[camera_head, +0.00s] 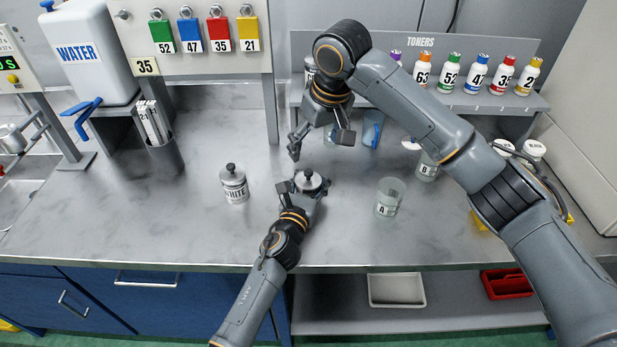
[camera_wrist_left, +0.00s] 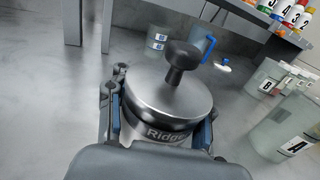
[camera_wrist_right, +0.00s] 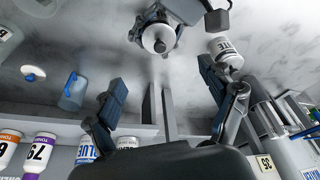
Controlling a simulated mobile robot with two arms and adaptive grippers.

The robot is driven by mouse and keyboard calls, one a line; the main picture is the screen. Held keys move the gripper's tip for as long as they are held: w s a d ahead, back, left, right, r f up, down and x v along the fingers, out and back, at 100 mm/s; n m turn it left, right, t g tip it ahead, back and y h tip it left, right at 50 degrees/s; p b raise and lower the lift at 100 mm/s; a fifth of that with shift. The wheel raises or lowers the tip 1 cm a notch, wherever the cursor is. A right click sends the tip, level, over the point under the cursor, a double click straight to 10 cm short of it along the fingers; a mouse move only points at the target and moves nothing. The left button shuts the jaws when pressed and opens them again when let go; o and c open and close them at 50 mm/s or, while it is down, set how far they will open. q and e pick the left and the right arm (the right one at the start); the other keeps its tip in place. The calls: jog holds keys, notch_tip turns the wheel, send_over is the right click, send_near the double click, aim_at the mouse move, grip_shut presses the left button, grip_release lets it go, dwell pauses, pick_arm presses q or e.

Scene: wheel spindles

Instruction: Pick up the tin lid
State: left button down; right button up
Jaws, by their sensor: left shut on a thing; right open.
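The tin lid (camera_head: 309,179) is a round metal lid with a black knob. It sits on a metal tin; in the left wrist view the lid (camera_wrist_left: 168,97) lies flat on the tin's top, and the tin's label (camera_wrist_left: 168,134) starts with "Ridge". My left gripper (camera_head: 309,190) is shut around the tin's body, below the lid. My right gripper (camera_head: 318,144) is open and empty, behind and above the tin. In the right wrist view the lid (camera_wrist_right: 158,38) lies beyond the open fingers.
Glass beaker A (camera_head: 388,197) stands right of the tin, with beaker B (camera_head: 427,166) behind it. A blue-handled jug (camera_head: 372,132) is near the toner shelf (camera_head: 470,98). A holder with strips (camera_head: 163,150) stands left. The counter's front middle is clear.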

send_over(310, 173)
jog(key=f, duration=0.4)
jog(key=shift+s+d+f, duration=0.25)
jog(key=shift+s+d, duration=0.05)
jog(key=shift+s, duration=0.05)
jog(key=shift+x, duration=2.65)
jog(key=shift+s+d+f, duration=0.1)
jog(key=shift+s+d, duration=0.05)
jog(key=shift+s, duration=0.1)
jog(key=c, duration=1.7)
